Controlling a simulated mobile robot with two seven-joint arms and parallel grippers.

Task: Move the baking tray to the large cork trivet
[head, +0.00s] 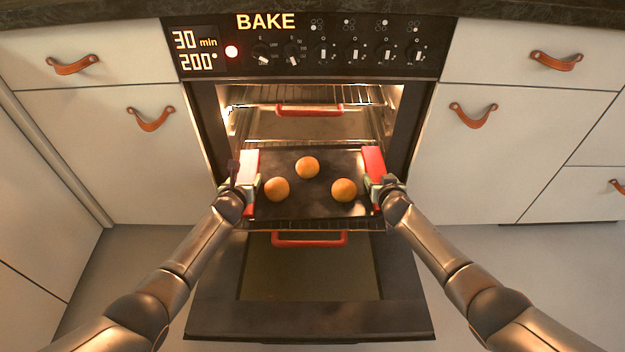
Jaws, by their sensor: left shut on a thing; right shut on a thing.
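The dark baking tray (310,207) is level in front of the open oven, partly over the pulled-out wire rack. Three round golden buns (307,168) sit on it. My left gripper (245,180) is shut on the tray's left end, by a pale and red grip piece. My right gripper (378,180) is shut on the tray's right end, by a red grip piece. I cannot tell whether the tray touches the rack. The large cork trivet is not in view.
Another red bar (309,109) is inside the lit oven. Pale cabinets with leather pulls (151,119) flank the oven. A dark countertop edge (540,12) runs along the top.

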